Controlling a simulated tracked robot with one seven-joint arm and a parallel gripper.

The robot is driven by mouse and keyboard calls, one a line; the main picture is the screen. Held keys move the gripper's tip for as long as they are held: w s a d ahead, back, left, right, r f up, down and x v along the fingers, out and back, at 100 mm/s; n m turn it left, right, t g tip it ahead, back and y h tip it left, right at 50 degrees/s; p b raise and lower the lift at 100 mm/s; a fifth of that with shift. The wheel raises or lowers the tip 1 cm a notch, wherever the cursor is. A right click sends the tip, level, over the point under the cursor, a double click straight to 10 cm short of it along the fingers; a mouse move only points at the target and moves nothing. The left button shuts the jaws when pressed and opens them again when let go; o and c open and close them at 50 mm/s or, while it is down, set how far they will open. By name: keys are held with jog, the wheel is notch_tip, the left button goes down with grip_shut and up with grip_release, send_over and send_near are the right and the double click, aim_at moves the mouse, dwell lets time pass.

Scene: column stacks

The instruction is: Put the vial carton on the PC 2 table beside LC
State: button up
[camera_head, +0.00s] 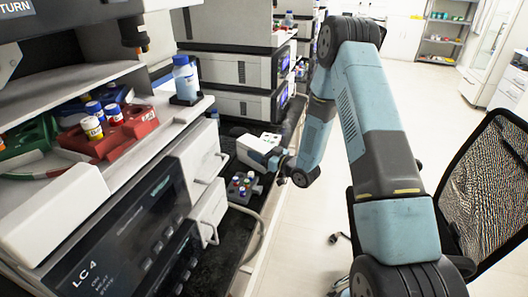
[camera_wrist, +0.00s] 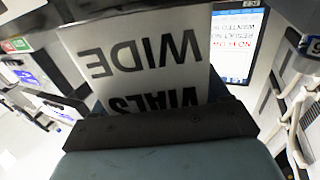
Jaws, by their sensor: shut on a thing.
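The vial carton (camera_wrist: 150,55) fills the upper middle of the wrist view. It is a pale box with the printed words WIDE and VIALS upside down, the lower word partly covered by my gripper (camera_wrist: 160,122). In the head view, my gripper (camera_head: 277,161) is at the far end of my arm, shut on what appears to be the same white carton (camera_head: 256,147), in front of the instrument stacks. The fingertips are mostly hidden. A lit screen (camera_wrist: 236,48) with red and blue text shows right of the carton in the wrist view. The PC 2 table cannot be made out.
The LC 4 stack (camera_head: 125,235) stands at the near left, with red and green vial racks (camera_head: 115,135) and a blue-capped bottle (camera_head: 186,80) above. A small vial rack (camera_head: 243,188) sits just below the carton.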

jog(key=o, duration=1.6)
jog(key=shift+r, duration=0.1)
jog(key=v, duration=1.2)
jog(key=shift+w, duration=0.1)
